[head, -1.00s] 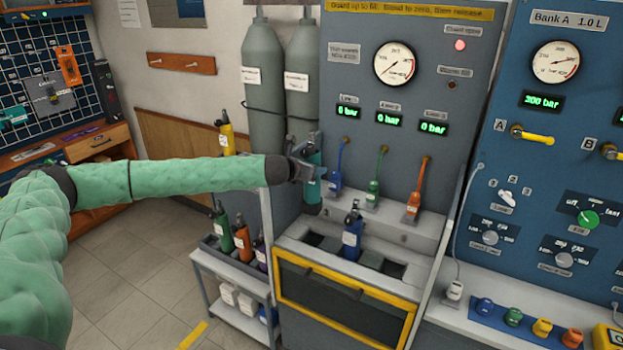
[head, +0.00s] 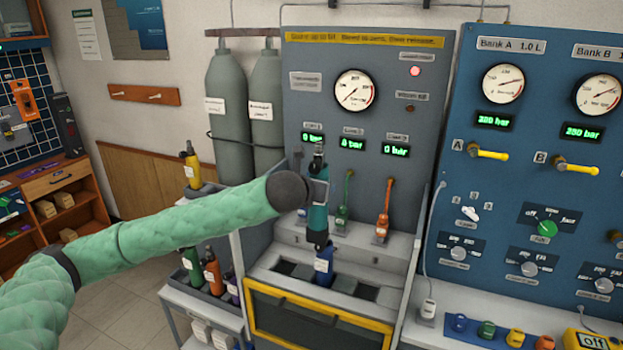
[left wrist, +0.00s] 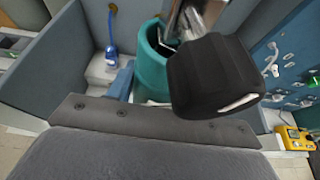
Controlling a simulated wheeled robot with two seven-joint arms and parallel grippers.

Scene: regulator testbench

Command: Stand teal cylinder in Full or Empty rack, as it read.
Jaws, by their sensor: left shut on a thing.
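My left gripper (head: 318,192) is shut on the teal cylinder (head: 317,223) and holds it upright, valve up, in front of the grey test panel. In the left wrist view the teal cylinder (left wrist: 152,68) fills the centre, partly covered by a black part. In the head view its lower end overlaps a blue cylinder (head: 324,268) standing in the bench; I cannot tell the gap between them. A low rack (head: 216,299) at the left holds green, orange and purple cylinders. A yellow cylinder (head: 191,165) stands behind it. No Full or Empty label is readable. My right gripper is out of view.
The grey panel (head: 290,100) carries a round gauge (head: 354,91) and several green displays, with blue, green and orange hose fittings below. The bench has a yellow-framed front (head: 320,305). Two tall grey cylinders (head: 228,110) stand left of the panel. The blue panel (head: 470,130) is at right.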

